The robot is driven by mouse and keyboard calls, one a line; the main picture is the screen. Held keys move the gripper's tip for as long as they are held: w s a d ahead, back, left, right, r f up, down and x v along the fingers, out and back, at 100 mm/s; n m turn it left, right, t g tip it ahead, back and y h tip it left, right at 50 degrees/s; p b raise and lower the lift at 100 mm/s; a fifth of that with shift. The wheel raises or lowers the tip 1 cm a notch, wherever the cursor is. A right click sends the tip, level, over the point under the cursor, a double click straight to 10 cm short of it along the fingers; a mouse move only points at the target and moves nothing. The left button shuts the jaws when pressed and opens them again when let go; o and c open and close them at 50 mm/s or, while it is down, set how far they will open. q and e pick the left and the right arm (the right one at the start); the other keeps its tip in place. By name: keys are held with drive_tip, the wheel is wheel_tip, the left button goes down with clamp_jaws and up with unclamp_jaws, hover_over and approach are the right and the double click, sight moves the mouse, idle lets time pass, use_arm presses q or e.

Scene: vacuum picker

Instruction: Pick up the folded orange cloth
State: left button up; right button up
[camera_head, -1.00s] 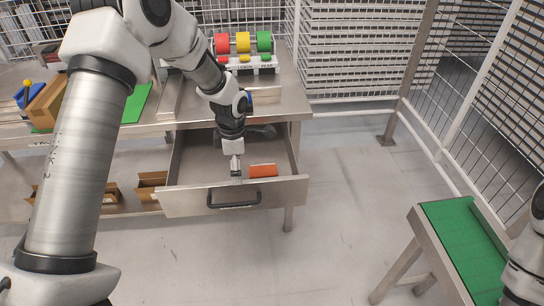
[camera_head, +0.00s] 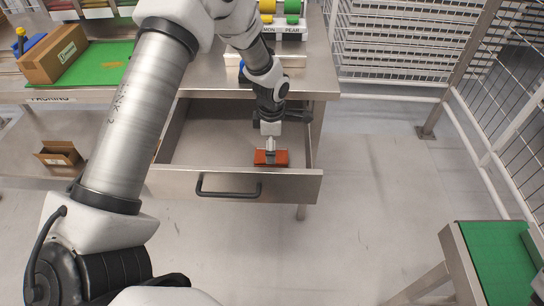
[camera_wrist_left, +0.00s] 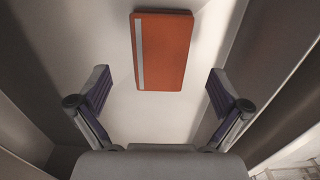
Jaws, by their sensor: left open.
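The folded orange cloth (camera_head: 262,158) lies flat on the floor of the open metal drawer (camera_head: 236,184), near its front wall at the right. In the left wrist view the cloth (camera_wrist_left: 165,50) is a small rectangle with a pale stripe along its left edge. My left gripper (camera_head: 270,146) points down into the drawer over the cloth and hides part of it. In the left wrist view its two fingers (camera_wrist_left: 158,90) are spread wide with nothing between them. The cloth is ahead of the fingertips and apart from them. My right gripper is out of view.
The drawer's walls stand close around the left gripper, with a black handle (camera_head: 229,187) on the front. The workbench top above holds a cardboard box (camera_head: 55,52) on a green mat (camera_head: 95,66). A green-topped stand (camera_head: 497,258) is at the lower right.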

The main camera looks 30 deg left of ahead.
use_arm(q)
wheel_tip(320, 180, down, 4)
drive_tip(key=shift+r, duration=0.35)
drive_tip(key=shift+c, duration=0.4)
drive_tip(key=c, duration=1.1)
drive_tip(key=shift+o, duration=0.2)
wheel_tip(320, 180, up, 10)
